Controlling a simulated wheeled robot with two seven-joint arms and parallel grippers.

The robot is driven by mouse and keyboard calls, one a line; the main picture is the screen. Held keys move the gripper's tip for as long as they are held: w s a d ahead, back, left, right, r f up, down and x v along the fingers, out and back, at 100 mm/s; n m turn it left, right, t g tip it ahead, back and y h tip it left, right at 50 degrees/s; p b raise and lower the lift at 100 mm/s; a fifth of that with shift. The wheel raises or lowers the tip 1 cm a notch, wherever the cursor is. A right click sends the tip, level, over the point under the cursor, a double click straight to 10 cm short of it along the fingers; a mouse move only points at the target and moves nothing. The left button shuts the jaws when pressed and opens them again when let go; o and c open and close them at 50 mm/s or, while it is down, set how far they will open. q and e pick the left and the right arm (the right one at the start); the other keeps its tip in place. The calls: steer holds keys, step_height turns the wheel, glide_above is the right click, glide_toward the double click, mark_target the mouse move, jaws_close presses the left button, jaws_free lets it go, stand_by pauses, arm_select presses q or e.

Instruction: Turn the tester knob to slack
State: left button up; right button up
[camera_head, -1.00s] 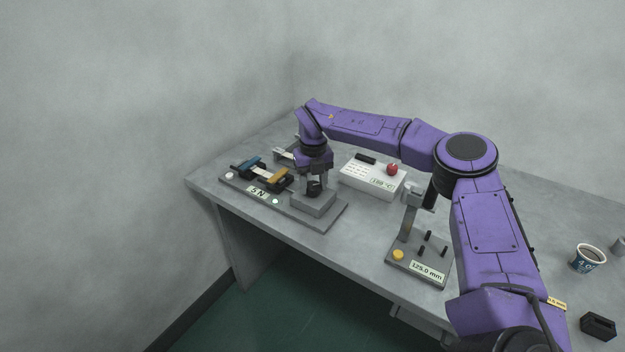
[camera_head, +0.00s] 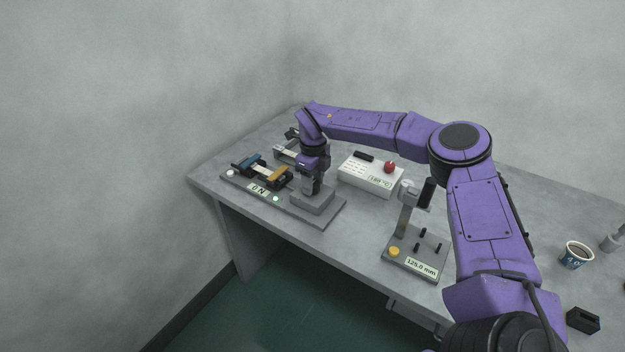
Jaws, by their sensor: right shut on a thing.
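The tester (camera_head: 327,221) is a long grey base at the left of the table, with a blue jaw block (camera_head: 250,161) and an orange jaw block (camera_head: 277,175). Its display (camera_head: 259,189) appears to read 0 N, and a small green light (camera_head: 276,199) sits beside it. The knob is on the grey block (camera_head: 317,204) at the tester's right end. My right gripper (camera_head: 310,187) points down over that block and is shut on the knob, which it mostly hides. My left gripper is not in view.
A white box (camera_head: 369,178) with a red ball-shaped knob (camera_head: 389,167) stands behind the tester. A gauge stand (camera_head: 417,256) reading 125.0 mm is at the front middle.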

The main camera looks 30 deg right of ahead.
steer(key=shift+w+r, duration=0.1)
stand_by(0.4)
steer(key=o, duration=1.1)
steer(key=shift+c, duration=0.2)
step_height(320, 180, up, 10)
steer(key=b, duration=0.1)
steer(key=shift+r, duration=0.25)
